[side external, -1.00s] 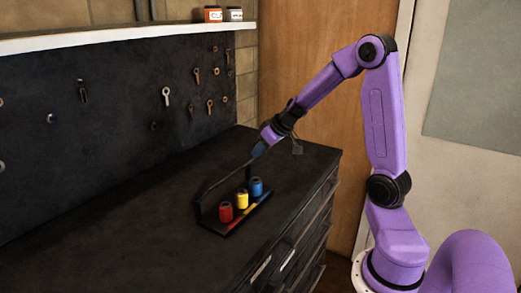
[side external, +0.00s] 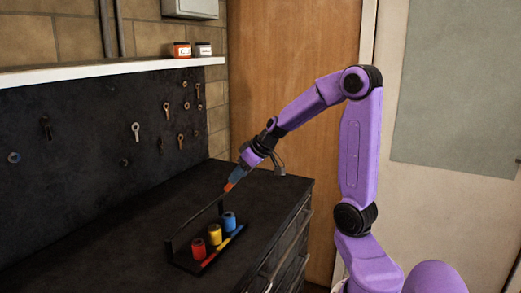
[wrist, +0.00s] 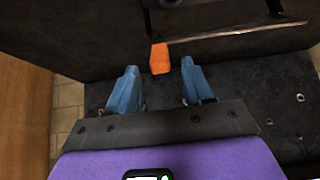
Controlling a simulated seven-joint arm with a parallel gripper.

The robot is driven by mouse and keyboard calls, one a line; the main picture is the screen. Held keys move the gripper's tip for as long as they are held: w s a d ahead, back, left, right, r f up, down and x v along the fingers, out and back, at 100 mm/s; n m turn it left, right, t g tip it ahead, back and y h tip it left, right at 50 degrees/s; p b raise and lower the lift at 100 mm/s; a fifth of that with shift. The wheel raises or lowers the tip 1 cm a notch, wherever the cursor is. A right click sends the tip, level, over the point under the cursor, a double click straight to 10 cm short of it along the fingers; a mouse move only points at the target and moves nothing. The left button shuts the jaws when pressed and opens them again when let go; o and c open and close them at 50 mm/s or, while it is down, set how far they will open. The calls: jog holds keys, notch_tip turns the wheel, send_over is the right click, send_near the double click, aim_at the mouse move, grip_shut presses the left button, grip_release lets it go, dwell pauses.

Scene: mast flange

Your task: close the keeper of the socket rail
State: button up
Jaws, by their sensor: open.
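The socket rail (side external: 181,263) is a low black tray on the dark bench top. It holds a red socket (side external: 199,249), a yellow socket (side external: 214,235) and a blue socket (side external: 229,221) upright in a row. The keeper (side external: 194,221) is a thin dark bar standing raised along the rail's back side. An orange tab (side external: 229,187) shows at its far end, and also in the wrist view (wrist: 159,58). My gripper (side external: 234,179) is open just above the tab. In the wrist view its blue fingers (wrist: 160,71) stand apart on either side of the tab, with gaps.
A dark pegboard (side external: 80,150) with hanging keys and rings stands behind the bench. A white shelf (side external: 110,73) with two small jars runs above it. The bench top (side external: 110,240) left of the rail is clear.

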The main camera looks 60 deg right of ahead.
jog(key=v, duration=1.2)
jog(key=shift+w+r, duration=0.1)
jog(key=shift+w, duration=0.15)
jog(key=c, duration=0.9)
jog(key=w+r+g, duration=0.1)
jog(key=w, duration=0.1)
jog(key=w+r+g, duration=0.1)
jog(key=w, duration=0.2)
jog(key=w+r+n+g+y, duration=0.1)
jog(key=w, duration=0.1)
jog(key=shift+w+d, duration=0.1)
jog(key=shift+w, duration=0.15)
grip_shut()
jog(key=w+m+g+h, duration=0.1)
jog(key=w+g, duration=0.4)
jog(key=w, duration=0.3)
jog(key=shift+g, duration=0.3)
